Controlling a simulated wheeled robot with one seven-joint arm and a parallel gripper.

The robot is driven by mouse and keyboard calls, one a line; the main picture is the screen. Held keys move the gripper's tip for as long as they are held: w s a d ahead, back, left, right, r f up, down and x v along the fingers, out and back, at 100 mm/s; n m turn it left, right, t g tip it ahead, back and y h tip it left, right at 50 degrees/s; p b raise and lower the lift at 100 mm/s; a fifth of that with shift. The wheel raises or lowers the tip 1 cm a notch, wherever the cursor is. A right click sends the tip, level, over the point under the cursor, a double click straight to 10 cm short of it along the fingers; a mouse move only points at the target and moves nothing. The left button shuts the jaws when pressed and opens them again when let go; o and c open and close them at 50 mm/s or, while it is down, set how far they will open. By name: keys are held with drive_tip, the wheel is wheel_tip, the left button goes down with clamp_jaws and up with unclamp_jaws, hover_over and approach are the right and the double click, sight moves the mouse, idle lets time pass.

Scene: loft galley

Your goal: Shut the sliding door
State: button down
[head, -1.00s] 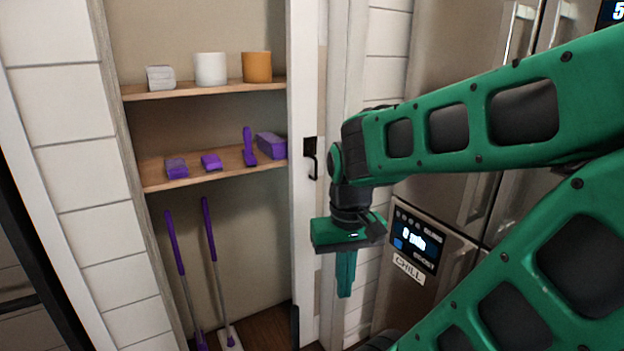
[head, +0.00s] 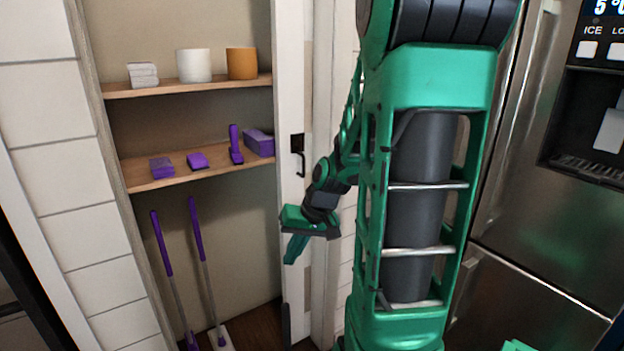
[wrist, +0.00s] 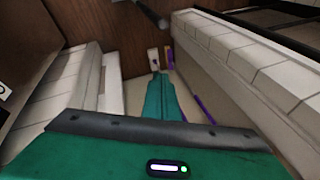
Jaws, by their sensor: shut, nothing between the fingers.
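The white sliding door (head: 292,90) shows as a narrow upright panel at the right side of the closet opening, and the closet stands wide open. A black handle (head: 298,150) is fixed to the door. My gripper (head: 293,250) is shut and empty, pointing down in front of the door's edge, below the handle. I cannot tell whether it touches the door. In the wrist view my shut green fingers (wrist: 158,95) point toward the closet floor.
Closet shelves hold a white canister (head: 194,65), an orange canister (head: 242,63) and purple cleaning things (head: 197,160). Purple-handled mops (head: 200,245) lean inside below. White tiled wall (head: 45,140) is at left; a steel fridge (head: 550,220) stands close at right.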

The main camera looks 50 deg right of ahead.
drive_tip(key=w+d+m+t+y, duration=0.1)
drive_tip(key=w+d+m+t, duration=0.4)
drive_tip(key=w+d+t, duration=0.5)
drive_tip(key=d+r+m+t+h, duration=0.2)
drive_tip(key=d+r+m+h, duration=0.15)
drive_tip(key=d, duration=0.45)
drive_tip(key=d+r+m+t+h, duration=0.1)
drive_tip(key=d+r+m+h, duration=0.2)
drive_tip(key=d+m, duration=0.35)
drive_tip(key=w+d+n, duration=0.1)
drive_tip(key=w+d, duration=0.2)
drive_tip(key=w, duration=0.5)
drive_tip(key=shift+w+d, duration=0.25)
drive_tip(key=shift+w, duration=0.15)
